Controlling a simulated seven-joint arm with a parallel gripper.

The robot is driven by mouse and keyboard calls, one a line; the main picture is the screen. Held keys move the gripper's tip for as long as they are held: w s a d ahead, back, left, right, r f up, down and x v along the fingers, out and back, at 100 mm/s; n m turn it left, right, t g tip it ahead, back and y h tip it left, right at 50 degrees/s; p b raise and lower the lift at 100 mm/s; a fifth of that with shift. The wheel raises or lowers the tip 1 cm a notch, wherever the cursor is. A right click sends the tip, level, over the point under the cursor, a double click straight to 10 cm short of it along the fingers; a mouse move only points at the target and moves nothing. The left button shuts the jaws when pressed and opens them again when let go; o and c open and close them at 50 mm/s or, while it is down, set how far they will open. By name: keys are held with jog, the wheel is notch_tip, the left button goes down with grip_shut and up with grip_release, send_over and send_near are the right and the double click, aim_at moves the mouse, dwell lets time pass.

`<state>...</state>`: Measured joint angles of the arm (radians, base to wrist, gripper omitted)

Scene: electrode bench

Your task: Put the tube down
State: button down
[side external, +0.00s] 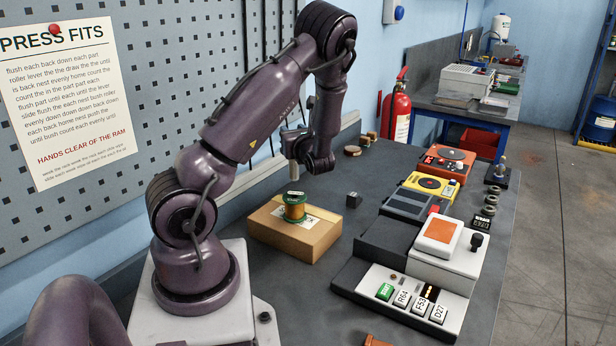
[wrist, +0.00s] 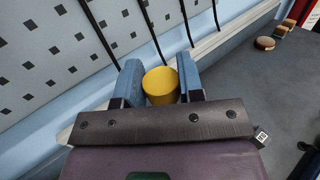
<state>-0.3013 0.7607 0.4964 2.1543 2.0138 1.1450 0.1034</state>
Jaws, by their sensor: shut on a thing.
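A yellow tube (wrist: 160,88) stands between the two blue fingers of my gripper (wrist: 160,80) in the wrist view, its round end facing the camera. My gripper is shut on it, one finger along each side.
A cardboard box (side external: 310,238) with a green and copper spool (side external: 294,207) on it stands below and in front of my wrist. A press unit (side external: 420,275) stands to the right. Bare bench (side external: 345,178) lies between.

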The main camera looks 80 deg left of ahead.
jog(key=w+a+f, duration=0.5)
jog(key=a+f, duration=0.5)
jog(key=f, duration=0.2)
jog(key=shift+w, duration=0.35)
jog(key=shift+a+f, duration=0.1)
jog(key=shift+f, duration=0.05)
jog(key=c, duration=0.8)
grip_release()
jog(key=shift+o, duration=0.2)
